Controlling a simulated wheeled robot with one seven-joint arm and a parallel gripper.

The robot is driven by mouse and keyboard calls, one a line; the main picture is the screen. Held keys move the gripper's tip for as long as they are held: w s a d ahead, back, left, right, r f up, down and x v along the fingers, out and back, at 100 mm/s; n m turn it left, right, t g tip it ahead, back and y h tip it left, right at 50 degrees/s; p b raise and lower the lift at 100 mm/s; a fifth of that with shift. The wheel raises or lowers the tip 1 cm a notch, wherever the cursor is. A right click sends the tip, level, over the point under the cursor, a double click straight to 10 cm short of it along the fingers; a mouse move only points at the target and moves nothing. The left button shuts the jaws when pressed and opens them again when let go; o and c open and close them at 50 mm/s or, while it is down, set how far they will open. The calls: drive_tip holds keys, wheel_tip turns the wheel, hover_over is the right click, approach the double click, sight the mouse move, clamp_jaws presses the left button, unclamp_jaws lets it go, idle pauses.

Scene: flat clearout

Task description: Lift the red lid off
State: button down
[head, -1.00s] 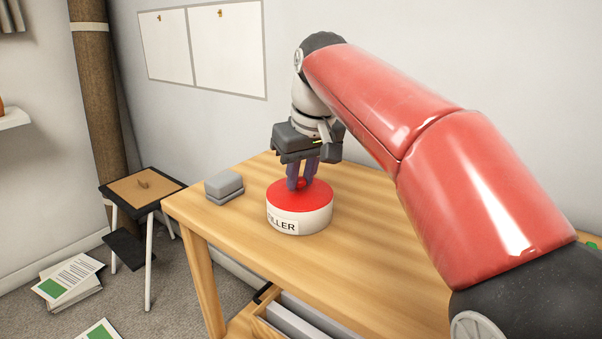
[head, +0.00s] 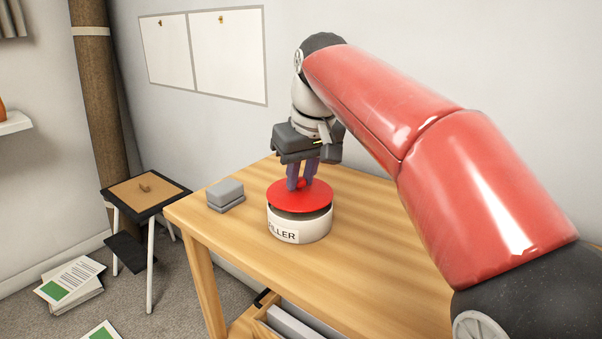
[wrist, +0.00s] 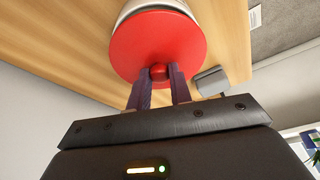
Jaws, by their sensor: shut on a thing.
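The red lid (head: 300,202) is a round disc with a small red knob (wrist: 158,72) at its centre. My gripper (head: 301,184) is shut on the knob from above. The lid is held slightly above the white tub (head: 290,231), which stands on the wooden table; a dark gap shows between lid and rim. The tub has a label ending in "ILLER", its start cut off by the curve. The lid also shows in the wrist view (wrist: 150,40), hiding most of the tub. The inside of the tub is hidden.
A grey box-like block (head: 225,195) lies left of the tub on the wooden table (head: 370,260). A small stool (head: 145,190) with a brown object on it stands left of the table. Papers lie on the floor. The table right of the tub is clear.

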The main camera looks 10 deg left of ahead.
drive_tip(key=shift+r, duration=0.1)
drive_tip(key=shift+r, duration=1.95)
drive_tip(key=shift+d+r, duration=0.1)
